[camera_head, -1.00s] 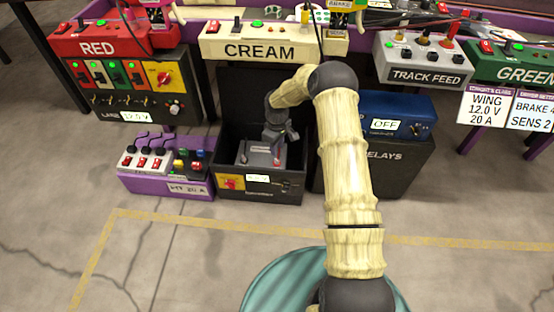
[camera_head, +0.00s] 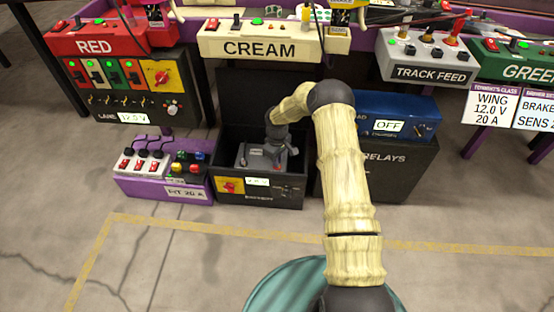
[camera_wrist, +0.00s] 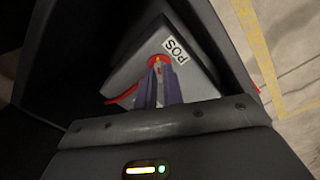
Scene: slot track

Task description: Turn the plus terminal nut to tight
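The plus terminal nut (camera_wrist: 158,61) is a small red knob with a yellow mark, on a grey block (camera_wrist: 130,83) beside a white "POS" label (camera_wrist: 175,50). My gripper (camera_wrist: 160,72) has two purple fingers, parallel with a gap between them. The fingertips are at the near side of the nut; I cannot tell whether they touch it. In the head view my gripper (camera_head: 277,150) is down inside a black open box (camera_head: 290,190), over the grey block (camera_head: 250,155). The nut is hidden there.
A red lead (camera_wrist: 122,97) runs beside the grey block. The box walls stand close around my gripper. A purple switch unit (camera_head: 190,192) is on the left and a blue charger marked "OFF" (camera_head: 410,110) on the right. The cream box (camera_head: 255,48) is above.

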